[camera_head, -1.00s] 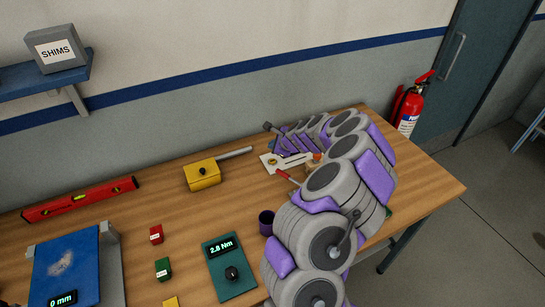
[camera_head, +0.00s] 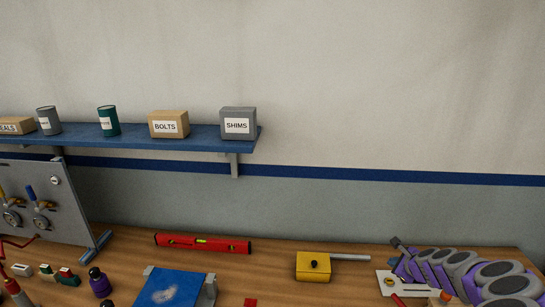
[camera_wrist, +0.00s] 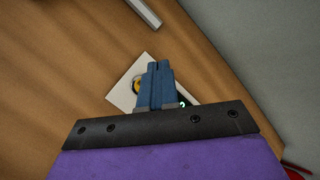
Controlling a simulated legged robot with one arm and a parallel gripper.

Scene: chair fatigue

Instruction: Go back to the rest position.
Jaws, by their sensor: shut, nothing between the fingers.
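My gripper (camera_wrist: 160,68) shows in the wrist view as two blue fingers pressed together, shut and empty. They point over a white card (camera_wrist: 122,98) with a yellow round spot on the wooden table; the fingers hide part of the card, and I cannot tell the height of the gap. In the head view my arm reaches in from the lower right, bent low over the right end of the table. The card (camera_head: 388,289) also shows there, beside the arm's far end. The fingertips cannot be made out in the head view.
The wooden table (camera_head: 225,262) holds a red level (camera_head: 203,244), a yellow box (camera_head: 313,267) with a metal bar, and a blue plate (camera_head: 172,289). A grey gauge panel (camera_head: 50,200) stands at left. A blue shelf (camera_head: 190,138) with boxes and cans is on the wall.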

